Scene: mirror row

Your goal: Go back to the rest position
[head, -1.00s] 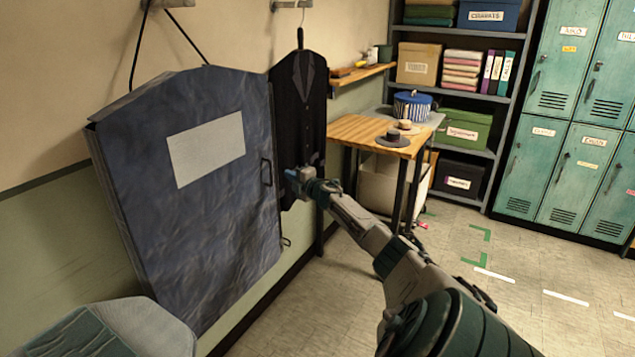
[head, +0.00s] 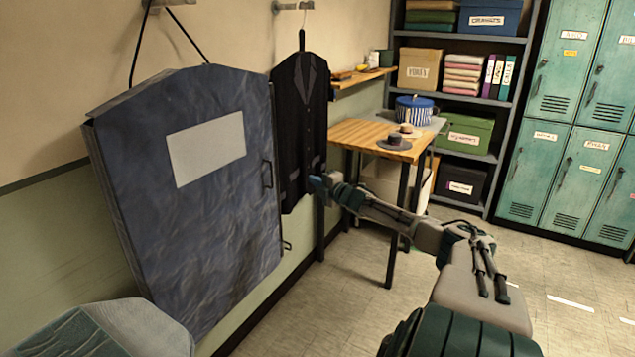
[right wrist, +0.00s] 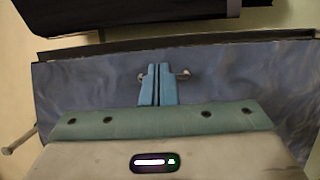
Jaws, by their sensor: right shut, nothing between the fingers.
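My right gripper (head: 318,186) is at the end of my right arm, which comes in from the lower right in the head view. It is in front of the lower part of a dark jacket, to the right of a blue garment bag (head: 190,230). In the right wrist view its two blue fingers (right wrist: 157,85) are together, with nothing between them. Behind them is the blue bag's surface (right wrist: 90,85) with a small metal handle (right wrist: 183,74). My left gripper does not show in the head view.
The dark jacket (head: 300,120) hangs from a wall hook beside the bag. A wooden table (head: 355,134) with hats (head: 394,142) stands beyond. Shelves with boxes (head: 420,65) and teal lockers (head: 560,150) line the back. The floor at right is open.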

